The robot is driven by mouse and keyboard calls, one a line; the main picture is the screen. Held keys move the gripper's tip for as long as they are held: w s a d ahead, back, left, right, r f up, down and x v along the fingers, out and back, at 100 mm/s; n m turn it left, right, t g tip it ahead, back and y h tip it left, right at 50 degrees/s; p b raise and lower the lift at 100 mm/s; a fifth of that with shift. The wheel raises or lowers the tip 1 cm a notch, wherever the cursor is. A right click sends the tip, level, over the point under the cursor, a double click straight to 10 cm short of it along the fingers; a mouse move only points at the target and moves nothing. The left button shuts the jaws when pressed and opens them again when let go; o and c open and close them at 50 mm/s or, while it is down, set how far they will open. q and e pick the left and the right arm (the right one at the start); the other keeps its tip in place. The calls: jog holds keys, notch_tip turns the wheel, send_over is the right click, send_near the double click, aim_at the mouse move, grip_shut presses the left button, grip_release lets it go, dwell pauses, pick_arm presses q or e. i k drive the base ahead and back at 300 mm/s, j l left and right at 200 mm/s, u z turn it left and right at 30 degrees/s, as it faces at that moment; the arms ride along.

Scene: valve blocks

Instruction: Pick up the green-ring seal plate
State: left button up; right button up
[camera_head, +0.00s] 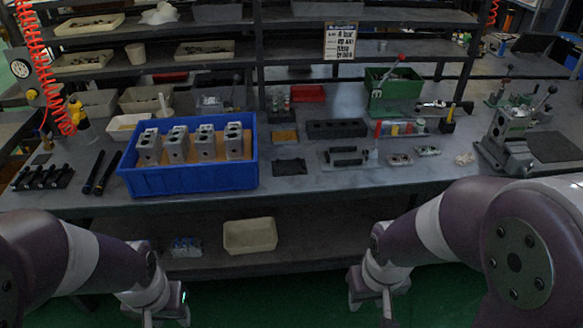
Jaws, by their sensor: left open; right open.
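Two small metal plates lie on the bench right of centre, one nearer (400,159) and one a little farther right (428,150). They look like seal plates, but their ring colours are too small to tell, so I cannot say which has the green ring. My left gripper (167,318) is at the bottom edge, below the bench front, open and partly cut off. My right gripper (371,308) is also low in front of the bench, open, below and left of the plates. Both grippers are empty and well apart from the plates.
A blue crate (190,181) with several metal valve blocks stands left of centre. A dark tray with black bars (345,157), coloured bottles (394,129), a green bin (395,87) and a lever press (510,135) surround the plates. Bench in front of the plates is clear.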

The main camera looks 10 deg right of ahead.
aim_at(428, 151)
jog(key=i+l, duration=0.15)
jog(key=l, duration=0.25)
jog(key=i+l, duration=0.15)
jog(key=l, duration=0.25)
jog(key=i+l, duration=0.15)
jog(key=l, duration=0.25)
jog(key=i+l, duration=0.2)
jog(key=l, duration=0.2)
jog(key=i+l, duration=0.15)
jog(key=l, duration=0.25)
